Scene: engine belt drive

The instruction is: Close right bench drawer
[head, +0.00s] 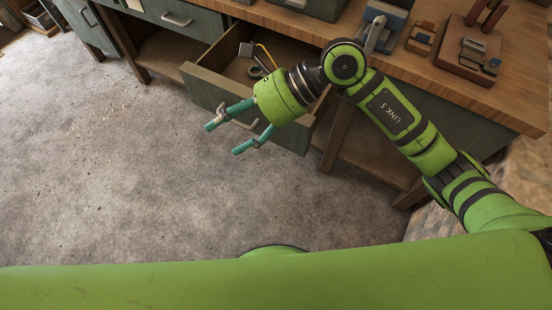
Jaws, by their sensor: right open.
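The right bench drawer (199,86) stands pulled out from the wooden workbench (395,68). Its grey-green front faces the floor area, and a few small items, one with a yellow strip, lie inside it. My right gripper (222,134) is open, with its two teal fingers spread and pointing left and down. It hangs in front of the drawer front in the picture and covers part of it and of the drawer's right side. I cannot tell whether it touches the drawer. My left gripper is not in view.
Another drawer with a metal handle (176,20) sits shut further left. A blue vise (385,25) and a brown tool stand (470,50) are on the bench top. Bench legs and a low shelf (380,160) stand below.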

